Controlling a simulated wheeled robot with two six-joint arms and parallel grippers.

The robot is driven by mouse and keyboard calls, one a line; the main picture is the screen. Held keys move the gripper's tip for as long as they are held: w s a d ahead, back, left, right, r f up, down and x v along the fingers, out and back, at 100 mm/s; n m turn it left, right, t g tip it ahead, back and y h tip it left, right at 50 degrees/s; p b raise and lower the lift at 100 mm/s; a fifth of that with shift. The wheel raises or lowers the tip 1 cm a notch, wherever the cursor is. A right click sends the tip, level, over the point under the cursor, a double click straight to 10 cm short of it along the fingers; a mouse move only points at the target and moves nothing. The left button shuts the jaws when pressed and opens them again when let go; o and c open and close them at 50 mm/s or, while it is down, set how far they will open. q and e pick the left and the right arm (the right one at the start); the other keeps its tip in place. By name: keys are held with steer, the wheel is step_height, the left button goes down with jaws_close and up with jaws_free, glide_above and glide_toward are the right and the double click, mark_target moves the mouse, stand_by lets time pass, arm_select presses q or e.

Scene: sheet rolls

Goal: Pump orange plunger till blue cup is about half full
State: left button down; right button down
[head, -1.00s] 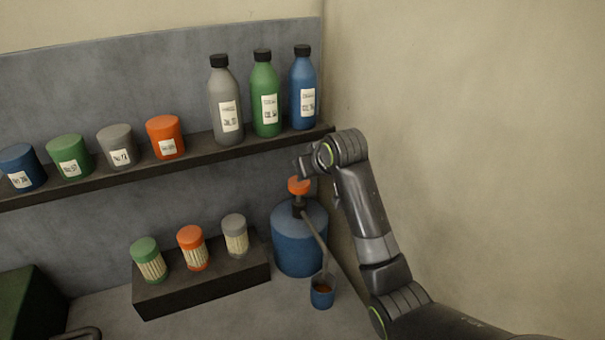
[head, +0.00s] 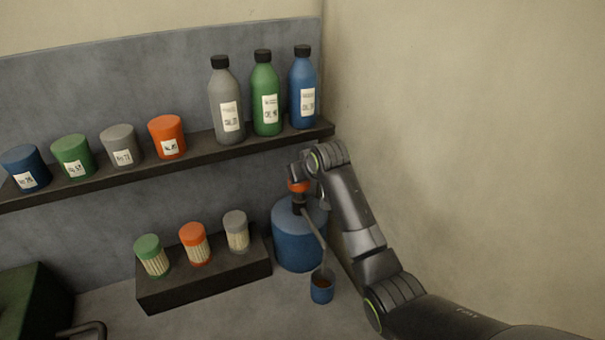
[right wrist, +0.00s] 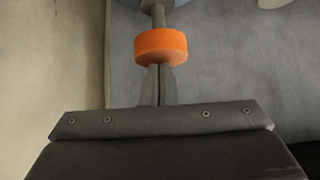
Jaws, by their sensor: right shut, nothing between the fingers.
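The orange plunger (head: 298,187) is the knob on top of the blue jug (head: 296,248). A thin grey spout (head: 312,232) slopes down from the jug's neck to the blue cup (head: 321,292). The cup stands upright in front of the jug with some brown-orange liquid inside; its exact level is hard to tell. My right gripper (head: 296,174) is shut and empty, over the plunger and hiding part of its top. In the right wrist view, its closed fingertips (right wrist: 161,72) meet the flat face of the orange plunger (right wrist: 161,46). My left gripper is not in view.
A dark block (head: 205,277) left of the jug holds three small jars. The shelf (head: 190,157) above carries several coloured tubs and three bottles. A bare wall (head: 470,130) is close on the right. A green box (head: 30,300) stands at lower left.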

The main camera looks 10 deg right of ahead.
mark_target(304, 189)
step_height(304, 189, down, 4)
steer(key=shift+s+f+b, duration=0.1)
steer(key=shift+f+b, duration=0.15)
steer(key=shift+b, duration=0.6)
steer(key=shift+f, duration=0.25)
